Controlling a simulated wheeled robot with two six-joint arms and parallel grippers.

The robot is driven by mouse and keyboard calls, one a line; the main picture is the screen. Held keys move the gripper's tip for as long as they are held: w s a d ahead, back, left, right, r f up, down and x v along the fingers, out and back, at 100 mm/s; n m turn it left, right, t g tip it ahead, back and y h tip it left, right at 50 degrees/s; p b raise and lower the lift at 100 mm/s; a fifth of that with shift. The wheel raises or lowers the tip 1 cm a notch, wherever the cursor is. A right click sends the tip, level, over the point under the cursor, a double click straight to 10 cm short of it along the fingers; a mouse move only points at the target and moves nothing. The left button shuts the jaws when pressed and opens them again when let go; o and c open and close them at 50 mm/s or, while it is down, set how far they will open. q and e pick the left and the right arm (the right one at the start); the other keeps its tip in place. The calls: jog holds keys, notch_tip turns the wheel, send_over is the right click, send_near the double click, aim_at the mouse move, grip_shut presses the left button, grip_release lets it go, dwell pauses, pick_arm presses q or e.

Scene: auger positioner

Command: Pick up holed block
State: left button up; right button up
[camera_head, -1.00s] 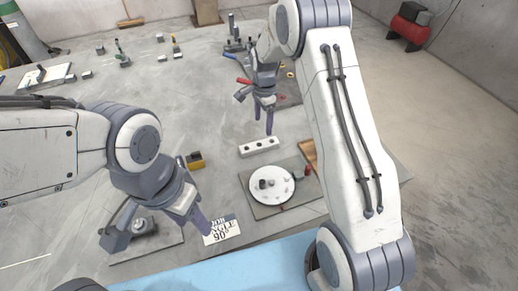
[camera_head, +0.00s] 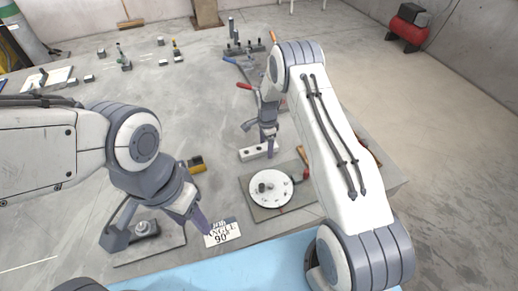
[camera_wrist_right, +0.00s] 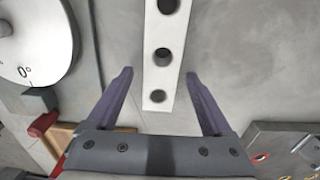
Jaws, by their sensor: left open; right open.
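The holed block is a pale bar (camera_head: 250,153) on the grey table in the head view, with its right part behind my right gripper (camera_head: 268,150). In the right wrist view the bar (camera_wrist_right: 157,82) shows dark round holes along its top and runs out of the top edge. Its near end lies between the two spread purple fingers of my right gripper (camera_wrist_right: 158,75), with a gap on each side. My left gripper (camera_head: 200,222) is off to the left near the table's front, with nothing seen in it.
A white dial disc (camera_head: 272,188) on a grey plate stands in front of the block, with a red-handled part beside it. A sign card (camera_head: 222,232) reading "ANGLE 90°" lies near my left gripper. A yellow-black item (camera_head: 196,164) lies left of the block.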

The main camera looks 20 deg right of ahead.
jog(key=shift+f, duration=0.25)
grip_shut()
jog(key=shift+r, duration=0.1)
dwell(1.1)
jog(key=shift+w, duration=0.15)
